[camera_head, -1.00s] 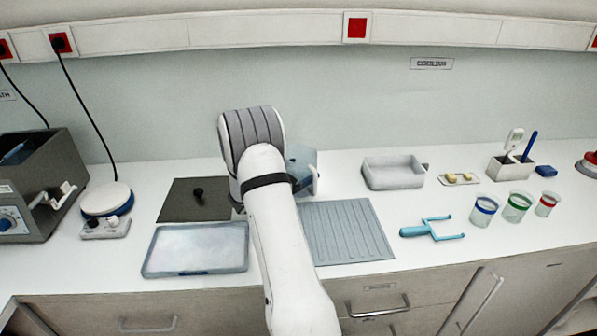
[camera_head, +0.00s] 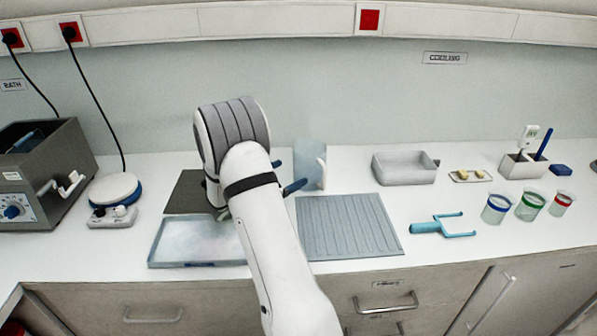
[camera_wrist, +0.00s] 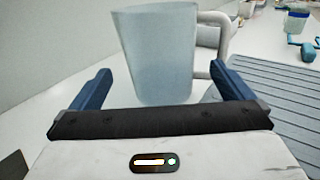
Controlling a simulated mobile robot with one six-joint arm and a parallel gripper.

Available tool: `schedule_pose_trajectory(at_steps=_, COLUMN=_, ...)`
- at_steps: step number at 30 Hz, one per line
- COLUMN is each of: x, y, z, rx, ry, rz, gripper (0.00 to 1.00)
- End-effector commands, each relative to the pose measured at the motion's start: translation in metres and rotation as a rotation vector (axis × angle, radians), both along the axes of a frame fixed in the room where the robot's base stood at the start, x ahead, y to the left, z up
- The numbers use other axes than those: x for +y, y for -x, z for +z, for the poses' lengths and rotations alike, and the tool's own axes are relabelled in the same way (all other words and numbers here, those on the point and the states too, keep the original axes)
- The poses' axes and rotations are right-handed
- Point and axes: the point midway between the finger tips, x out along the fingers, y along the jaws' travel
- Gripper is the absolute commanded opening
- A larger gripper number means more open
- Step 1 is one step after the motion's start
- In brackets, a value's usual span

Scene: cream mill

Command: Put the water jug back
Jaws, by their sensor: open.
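The water jug (camera_head: 312,170) is a translucent pale blue-grey jug with a white handle on its right side. It stands upright on the white counter behind the grey ribbed mat, partly hidden by my arm. In the wrist view the jug (camera_wrist: 158,58) stands just beyond my gripper (camera_wrist: 157,85). My gripper is open, its two blue fingers apart to the left and right of the jug's lower part, and I see no contact. In the head view my gripper (camera_head: 285,175) shows as blue fingertips at the jug's left and lower side.
The ribbed mat (camera_head: 348,228) lies right of my arm, a shallow tray (camera_head: 195,250) to its left. The counter between mat and bin is clear.

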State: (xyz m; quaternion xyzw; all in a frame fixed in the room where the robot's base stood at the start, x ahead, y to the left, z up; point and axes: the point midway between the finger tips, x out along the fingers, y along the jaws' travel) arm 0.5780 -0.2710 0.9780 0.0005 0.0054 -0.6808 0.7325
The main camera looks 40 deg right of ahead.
Motion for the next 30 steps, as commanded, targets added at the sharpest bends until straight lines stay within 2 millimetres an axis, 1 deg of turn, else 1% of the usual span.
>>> schedule_pose_trajectory(at_steps=1, x=0.01, y=0.0, z=-0.002, rx=0.0, ry=-0.001, rz=0.003, gripper=1.0)
schedule_pose_trajectory(at_steps=4, x=0.022, y=0.001, z=0.0, rx=-0.001, ry=0.0, rz=0.001, gripper=1.0)
schedule_pose_trajectory(at_steps=8, x=0.031, y=0.004, z=0.002, rx=-0.006, ry=-0.004, rz=-0.004, gripper=1.0)
schedule_pose_trajectory(at_steps=11, x=0.033, y=0.015, z=0.01, rx=-0.04, ry=-0.042, rz=-0.036, gripper=1.0)
schedule_pose_trajectory(at_steps=14, x=0.038, y=0.04, z=0.024, rx=-0.123, ry=-0.132, rz=-0.107, gripper=1.0)
schedule_pose_trajectory(at_steps=17, x=0.049, y=0.079, z=0.04, rx=-0.254, ry=-0.27, rz=-0.215, gripper=1.0)
schedule_pose_trajectory(at_steps=18, x=0.056, y=0.095, z=0.044, rx=-0.312, ry=-0.331, rz=-0.261, gripper=1.0)
schedule_pose_trajectory(at_steps=20, x=0.068, y=0.118, z=0.049, rx=-0.4, ry=-0.423, rz=-0.33, gripper=1.0)
schedule_pose_trajectory(at_steps=21, x=0.077, y=0.133, z=0.051, rx=-0.46, ry=-0.483, rz=-0.376, gripper=1.0)
schedule_pose_trajectory(at_steps=23, x=0.092, y=0.154, z=0.054, rx=-0.551, ry=-0.577, rz=-0.445, gripper=1.0)
schedule_pose_trajectory(at_steps=24, x=0.103, y=0.168, z=0.055, rx=-0.611, ry=-0.638, rz=-0.492, gripper=1.0)
schedule_pose_trajectory(at_steps=26, x=0.12, y=0.187, z=0.057, rx=-0.703, ry=-0.732, rz=-0.561, gripper=1.0)
schedule_pose_trajectory(at_steps=27, x=0.133, y=0.198, z=0.058, rx=-0.765, ry=-0.794, rz=-0.609, gripper=1.0)
schedule_pose_trajectory(at_steps=29, x=0.152, y=0.214, z=0.059, rx=-0.856, ry=-0.888, rz=-0.679, gripper=1.0)
schedule_pose_trajectory(at_steps=30, x=0.165, y=0.224, z=0.06, rx=-0.918, ry=-0.952, rz=-0.728, gripper=1.0)
